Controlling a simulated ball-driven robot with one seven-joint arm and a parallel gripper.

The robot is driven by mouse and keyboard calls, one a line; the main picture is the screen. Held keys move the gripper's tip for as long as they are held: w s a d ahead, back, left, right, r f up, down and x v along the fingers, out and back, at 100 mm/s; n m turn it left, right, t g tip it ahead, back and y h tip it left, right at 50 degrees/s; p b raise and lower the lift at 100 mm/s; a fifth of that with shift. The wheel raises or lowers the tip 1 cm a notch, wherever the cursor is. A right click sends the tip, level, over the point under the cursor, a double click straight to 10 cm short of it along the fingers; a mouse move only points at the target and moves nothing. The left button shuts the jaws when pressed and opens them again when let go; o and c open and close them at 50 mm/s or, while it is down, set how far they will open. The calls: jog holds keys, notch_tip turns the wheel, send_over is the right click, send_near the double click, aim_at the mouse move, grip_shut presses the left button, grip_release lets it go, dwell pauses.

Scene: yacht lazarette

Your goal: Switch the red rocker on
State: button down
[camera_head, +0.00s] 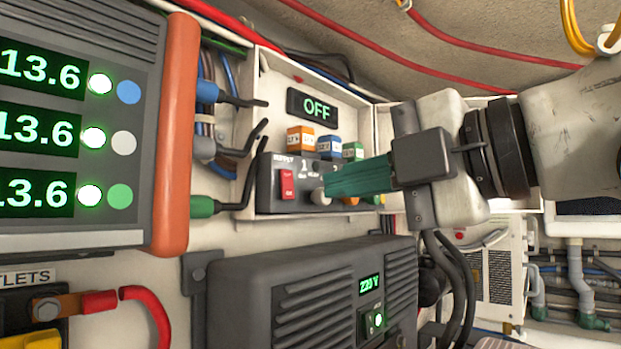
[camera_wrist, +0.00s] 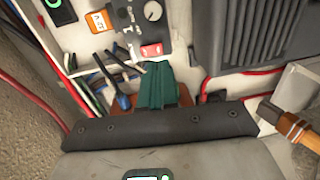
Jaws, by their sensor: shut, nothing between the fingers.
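The red rocker (camera_head: 288,184) is set upright at the left end of a dark control box (camera_head: 264,203) under a lit display (camera_head: 317,106) reading OFF. In the wrist view the rocker (camera_wrist: 152,50) lies just beyond my fingertips. My gripper (camera_head: 328,184) has teal fingers, shut and empty, reaching in from the right. In the head view its tips are a little right of the rocker, with a visible gap. The fingers also show in the wrist view (camera_wrist: 157,68). They cover part of the box's right side and of a pale knob (camera_head: 320,196).
Orange (camera_head: 300,140), blue (camera_head: 329,147) and green (camera_head: 353,151) blocks sit along the box's top. A grey meter panel (camera_head: 128,215) with an orange edge stands at left. A ribbed grey unit (camera_head: 300,290) juts out below. Cables (camera_head: 240,150) run left of the box.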

aim_at(290, 197)
jog(key=p+x, duration=0.1)
jog(key=x, duration=0.4)
jog(key=shift+w+a, duration=0.1)
jog(key=shift+f, duration=0.2)
jog(key=b, duration=0.2)
jog(key=shift+w+a+f+t+y+b, duration=0.2)
jog(key=shift+w+f+t+y+b, duration=0.05)
jog(key=shift+f+t+y+b, duration=0.05)
jog(key=shift+r, duration=0.3)
jog(key=shift+f, duration=0.1)
